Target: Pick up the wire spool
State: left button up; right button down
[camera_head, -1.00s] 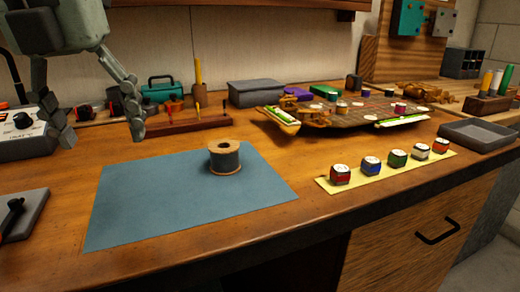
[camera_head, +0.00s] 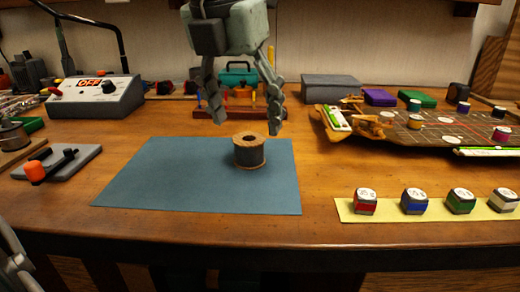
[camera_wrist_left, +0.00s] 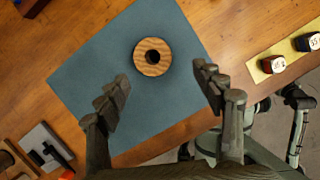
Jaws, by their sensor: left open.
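The wire spool (camera_head: 249,155) stands upright on the blue-grey mat (camera_head: 150,185). It has wooden flanges and dark wire around its middle. My left gripper (camera_head: 245,122) points down with its fingers open, just above and slightly behind the spool in the head view; the fingers do not touch it. In the left wrist view, the spool's round wooden top (camera_wrist_left: 153,69) with its dark hole lies ahead of the two spread fingers (camera_wrist_left: 162,88), nearer the left one.
Several coloured blocks (camera_head: 413,202) sit on a yellow strip at the right. A grey control box (camera_head: 95,97) and a flat grey tool plate (camera_head: 60,160) are at the left. A brown model board (camera_head: 430,125) stands at the right rear. The mat around the spool is clear.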

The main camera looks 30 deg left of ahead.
aim_at(249, 140)
pick_arm(q)
jog(key=x, duration=0.3)
jog(key=a+x, duration=0.1)
jog(key=x, duration=0.1)
jog(key=shift+w+f, duration=0.15)
jog(key=shift+w, duration=0.3)
jog(key=shift+w+f, duration=0.15)
jog(key=shift+f, duration=0.35)
pick_arm(e)
jog(key=shift+a+f, duration=0.15)
jog(key=shift+f, duration=0.45)
jog(key=shift+r, duration=0.1)
pick_arm(q)
jog(key=shift+c, duration=0.9)
jog(key=c, duration=1.1)
pick_arm(e)
jog(key=shift+w+r, duration=0.1)
pick_arm(q)
jog(key=shift+r, duration=0.1)
